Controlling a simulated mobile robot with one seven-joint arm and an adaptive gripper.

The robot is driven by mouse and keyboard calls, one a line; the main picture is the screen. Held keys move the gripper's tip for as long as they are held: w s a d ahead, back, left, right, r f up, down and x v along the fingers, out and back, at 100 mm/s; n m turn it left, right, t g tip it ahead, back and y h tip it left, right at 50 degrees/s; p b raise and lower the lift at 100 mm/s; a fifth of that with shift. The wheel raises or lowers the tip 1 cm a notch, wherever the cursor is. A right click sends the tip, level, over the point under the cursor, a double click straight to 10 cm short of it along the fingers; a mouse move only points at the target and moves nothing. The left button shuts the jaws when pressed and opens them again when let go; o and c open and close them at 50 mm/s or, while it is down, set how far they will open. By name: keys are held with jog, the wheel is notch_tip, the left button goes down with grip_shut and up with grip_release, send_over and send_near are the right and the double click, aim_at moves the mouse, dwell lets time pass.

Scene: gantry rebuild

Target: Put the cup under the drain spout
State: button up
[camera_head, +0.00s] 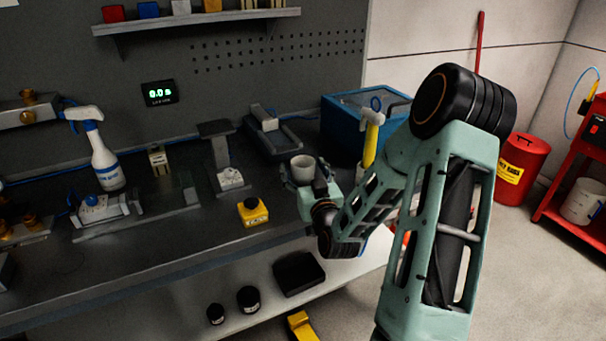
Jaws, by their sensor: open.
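A small pale cup (302,163) is upright at the front right part of the dark bench. My gripper (303,179) is open at the cup, with its fingers low around the cup's near side. I cannot tell whether the fingers touch it. The wrist hides part of the cup's lower side. I cannot clearly make out a drain spout. A dark stand with a flat top (216,129) and a pale block at its foot (230,179) is left of the cup.
A spray bottle (103,158) stands at the left. A blue bin (347,130) and a yellow-handled tool (371,140) are behind my arm. Bare bench (276,190) lies left of my gripper.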

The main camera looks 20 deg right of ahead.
jog(key=shift+w, duration=0.25)
jog(key=c, duration=1.3)
